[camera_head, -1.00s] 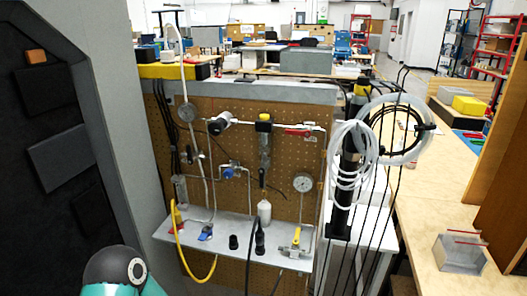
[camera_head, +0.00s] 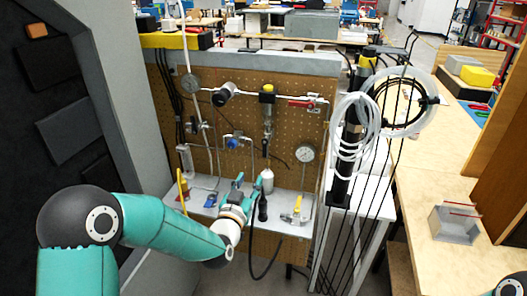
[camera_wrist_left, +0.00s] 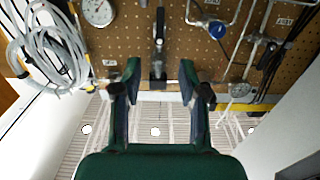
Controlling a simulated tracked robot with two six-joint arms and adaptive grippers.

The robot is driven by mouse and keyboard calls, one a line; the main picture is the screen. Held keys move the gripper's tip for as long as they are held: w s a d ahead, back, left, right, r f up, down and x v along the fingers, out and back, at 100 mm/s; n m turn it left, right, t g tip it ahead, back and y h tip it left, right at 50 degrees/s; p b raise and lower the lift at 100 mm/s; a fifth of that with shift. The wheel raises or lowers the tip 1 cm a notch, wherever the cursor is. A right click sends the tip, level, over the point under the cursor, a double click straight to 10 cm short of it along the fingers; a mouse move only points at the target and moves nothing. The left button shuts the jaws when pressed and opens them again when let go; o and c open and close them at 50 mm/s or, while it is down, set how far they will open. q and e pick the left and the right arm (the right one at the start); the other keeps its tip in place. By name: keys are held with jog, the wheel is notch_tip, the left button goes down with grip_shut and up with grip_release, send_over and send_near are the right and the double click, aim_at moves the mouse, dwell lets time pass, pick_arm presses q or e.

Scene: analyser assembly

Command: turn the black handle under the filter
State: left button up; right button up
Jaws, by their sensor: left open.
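The filter (camera_head: 267,115) is mounted upright on the brown pegboard panel, with a yellow and black top. The small black handle (camera_head: 265,148) hangs just below it. In the left wrist view the panel appears upside down, and a dark upright piece that looks like the handle (camera_wrist_left: 160,22) is above the filter (camera_wrist_left: 158,65). My left gripper (camera_head: 248,184) is open and empty. It is in front of the shelf, lower than the handle and apart from it. In the left wrist view its fingers (camera_wrist_left: 159,72) stand either side of the filter's line. My right gripper is out of view.
A white bottle (camera_head: 268,179) and a black cable connector (camera_head: 263,207) are close to the left gripper. A gauge (camera_head: 305,153) and a blue valve (camera_head: 232,143) flank the filter. Coiled white tubing (camera_head: 352,135) hangs right. A grey wall (camera_head: 118,130) borders the left.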

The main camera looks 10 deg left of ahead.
aim_at(265, 150)
pick_arm(q)
jog(key=w+p, duration=0.1)
jog(key=w, duration=0.4)
jog(key=w+p, duration=0.2)
jog(key=w, duration=0.3)
jog(key=w+p, duration=0.1)
jog(key=w, duration=0.4)
jog(key=shift+d+f+p, duration=0.1)
jog(key=shift+d+p, duration=0.15)
jog(key=shift+p, duration=0.1)
grip_shut()
